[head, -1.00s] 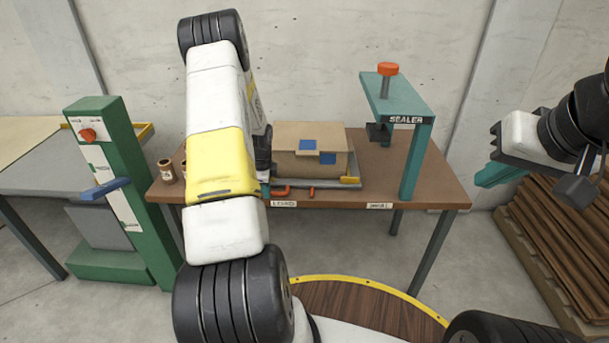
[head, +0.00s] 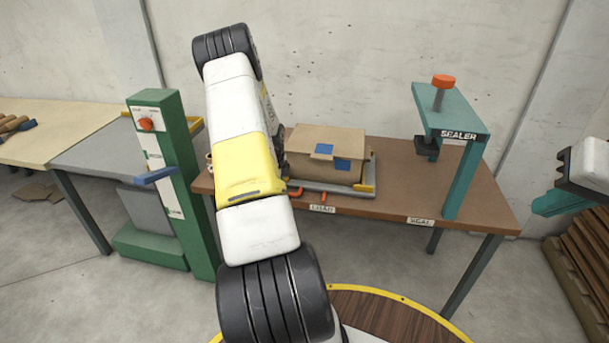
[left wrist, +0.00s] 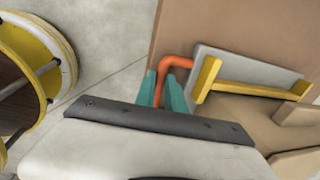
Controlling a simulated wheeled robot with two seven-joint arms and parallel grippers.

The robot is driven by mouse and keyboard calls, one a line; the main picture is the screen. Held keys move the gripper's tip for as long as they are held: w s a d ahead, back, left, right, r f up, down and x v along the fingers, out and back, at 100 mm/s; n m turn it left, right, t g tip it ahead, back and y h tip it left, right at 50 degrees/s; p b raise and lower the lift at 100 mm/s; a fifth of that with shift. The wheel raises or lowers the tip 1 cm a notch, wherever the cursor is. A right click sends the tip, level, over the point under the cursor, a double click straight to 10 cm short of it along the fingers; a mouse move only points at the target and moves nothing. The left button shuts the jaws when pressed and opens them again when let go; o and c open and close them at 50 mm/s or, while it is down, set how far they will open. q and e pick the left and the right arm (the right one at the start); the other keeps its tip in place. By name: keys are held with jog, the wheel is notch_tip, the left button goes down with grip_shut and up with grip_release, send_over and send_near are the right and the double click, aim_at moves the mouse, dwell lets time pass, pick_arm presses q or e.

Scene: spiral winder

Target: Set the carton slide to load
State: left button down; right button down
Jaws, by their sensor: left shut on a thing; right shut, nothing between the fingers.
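The carton slide (head: 330,187) is a grey tray with yellow end pieces on the brown bench. A cardboard carton (head: 340,168) with blue patches sits on it. The slide's short orange pointer (head: 323,196) lines up with the LOAD label (head: 322,209); the SEAL label (head: 420,221) is further right. My left gripper (left wrist: 166,92) is shut on the slide's orange handle (left wrist: 178,62), with teal fingers either side of it. In the head view, my left arm hides this gripper; part of the handle (head: 293,190) shows. My right gripper (head: 558,203) is shut and empty, far right of the bench.
A teal sealer press (head: 462,170) with a red knob stands at the bench's right end. A green post (head: 175,180) with a red dial and blue lever stands left of the bench. A yellow-rimmed round turntable (head: 375,310) is in front. Stacked brown boards (head: 585,260) lie at right.

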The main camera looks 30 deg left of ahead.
pick_arm(q)
jog(key=c, duration=1.5)
grip_release()
jog(key=shift+s+a, duration=0.1)
jog(key=shift+a, duration=0.3)
jog(key=shift+o, duration=0.5)
jog(key=shift+d, duration=0.1)
notch_tip(320, 180, up, 8)
jog(key=s, duration=0.1)
jog(key=shift+s+d+f, duration=0.15)
jog(key=shift+s+d, duration=0.05)
jog(key=shift+s, duration=0.05)
